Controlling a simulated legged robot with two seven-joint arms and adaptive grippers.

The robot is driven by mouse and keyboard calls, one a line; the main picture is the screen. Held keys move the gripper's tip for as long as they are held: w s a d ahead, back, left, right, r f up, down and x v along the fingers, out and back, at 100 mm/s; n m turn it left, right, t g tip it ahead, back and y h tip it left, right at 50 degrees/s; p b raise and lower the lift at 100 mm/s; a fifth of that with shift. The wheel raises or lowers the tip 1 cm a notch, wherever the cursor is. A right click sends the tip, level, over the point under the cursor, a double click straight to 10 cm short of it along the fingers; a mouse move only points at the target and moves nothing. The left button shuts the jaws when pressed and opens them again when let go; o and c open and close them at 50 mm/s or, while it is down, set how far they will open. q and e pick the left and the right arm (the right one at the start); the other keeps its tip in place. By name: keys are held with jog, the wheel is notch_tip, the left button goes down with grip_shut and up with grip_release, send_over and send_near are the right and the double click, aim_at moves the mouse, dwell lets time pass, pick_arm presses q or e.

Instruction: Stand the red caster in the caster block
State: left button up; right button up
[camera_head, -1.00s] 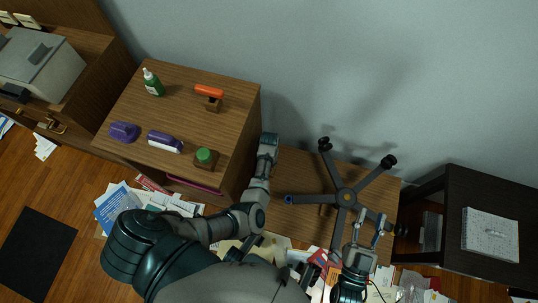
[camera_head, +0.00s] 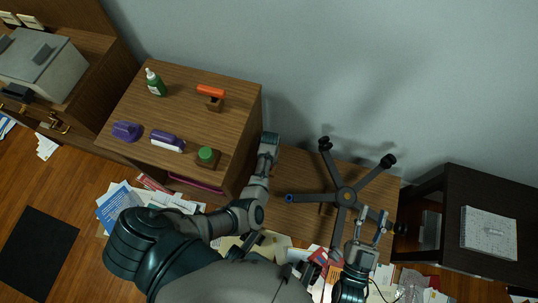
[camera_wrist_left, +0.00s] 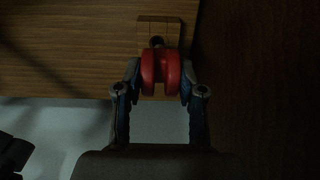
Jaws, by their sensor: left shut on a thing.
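In the left wrist view my left gripper (camera_wrist_left: 160,92) is shut on the red caster (camera_wrist_left: 161,70), with a finger on each side of its twin wheels. The caster's dark stem (camera_wrist_left: 157,41) points at a light wooden block (camera_wrist_left: 158,25), which looks like the caster block. I cannot tell whether the stem is in the block or only in front of it. In the head view the left gripper and the caster are hidden at the end of my left arm. My right gripper (camera_head: 370,227) is open and empty beside a leg of the upturned chair base (camera_head: 345,196).
A cabinet top (camera_head: 180,110) at left holds a green bottle (camera_head: 155,83), an orange-handled item (camera_head: 211,96), purple items (camera_head: 126,131) and a green item on a block (camera_head: 207,156). A dark table (camera_head: 480,205) stands at right. Papers litter the floor.

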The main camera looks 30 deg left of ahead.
pick_arm(q)
jog(key=shift+f, duration=0.15)
pick_arm(e)
jog(key=shift+f, duration=0.15)
pick_arm(q)
jog(key=shift+f+b, duration=1.15)
jog(key=shift+f, duration=0.75)
pick_arm(e)
jog(key=shift+f, duration=1.6)
pick_arm(q)
jog(key=o, duration=1.3)
notch_tip(320, 180, up, 12)
jog(key=shift+d+f, duration=0.1)
